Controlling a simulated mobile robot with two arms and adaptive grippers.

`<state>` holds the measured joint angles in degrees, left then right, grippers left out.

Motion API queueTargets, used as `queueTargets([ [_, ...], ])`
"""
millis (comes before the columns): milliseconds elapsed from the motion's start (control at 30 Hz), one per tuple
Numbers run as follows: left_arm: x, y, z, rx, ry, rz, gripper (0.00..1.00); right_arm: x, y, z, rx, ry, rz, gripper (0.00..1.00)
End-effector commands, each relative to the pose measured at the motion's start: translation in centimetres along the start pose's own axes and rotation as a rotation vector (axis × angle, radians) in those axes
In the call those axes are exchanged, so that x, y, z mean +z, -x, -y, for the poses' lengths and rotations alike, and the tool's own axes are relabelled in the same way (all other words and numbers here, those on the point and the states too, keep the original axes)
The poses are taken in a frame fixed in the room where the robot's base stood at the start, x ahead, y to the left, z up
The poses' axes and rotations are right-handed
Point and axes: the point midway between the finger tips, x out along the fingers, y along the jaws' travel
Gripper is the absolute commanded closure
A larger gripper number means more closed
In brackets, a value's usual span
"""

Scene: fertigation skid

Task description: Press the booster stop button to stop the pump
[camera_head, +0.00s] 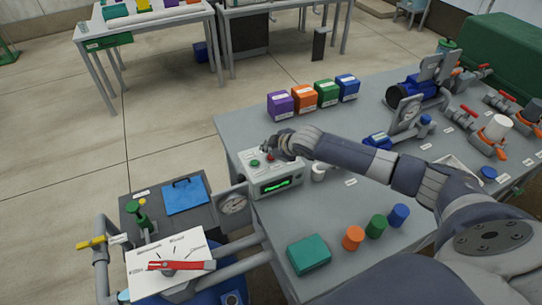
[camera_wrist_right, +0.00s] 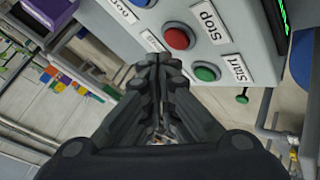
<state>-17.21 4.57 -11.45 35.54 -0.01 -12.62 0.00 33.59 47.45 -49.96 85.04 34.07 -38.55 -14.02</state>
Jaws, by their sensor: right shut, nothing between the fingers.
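The control box (camera_head: 275,184) is grey with a lit green display and sits at the near left part of the grey bench. Its red button (camera_wrist_right: 178,38) sits by a label reading "Stop"; it also shows in the head view (camera_head: 270,156). The green button (camera_wrist_right: 207,73) sits by a label reading "Start". My right gripper (camera_wrist_right: 158,62) is shut and empty, its fingertips just below the red button in the wrist view. It also shows over the box in the head view (camera_head: 272,148). I cannot tell whether it touches the button. My left gripper is not in view.
Purple (camera_head: 280,105), orange (camera_head: 304,98), green (camera_head: 327,93) and blue (camera_head: 348,87) boxes stand behind the control box. A teal box (camera_head: 309,254) and coloured cylinders are nearer. A blue pump (camera_head: 407,92) and valves stand right.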

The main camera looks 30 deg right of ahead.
Motion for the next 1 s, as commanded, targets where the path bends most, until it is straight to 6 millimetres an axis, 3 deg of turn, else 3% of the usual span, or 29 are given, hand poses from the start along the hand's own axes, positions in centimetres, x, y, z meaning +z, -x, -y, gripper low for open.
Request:
queueTargets([
  [400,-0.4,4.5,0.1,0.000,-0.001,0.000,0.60,-2.3,3.2,-2.3,0.000,0.000,0.000,1.00],
  [1000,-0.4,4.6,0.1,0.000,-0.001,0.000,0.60,-2.4,3.2,-2.4,0.000,0.000,0.000,1.00],
])
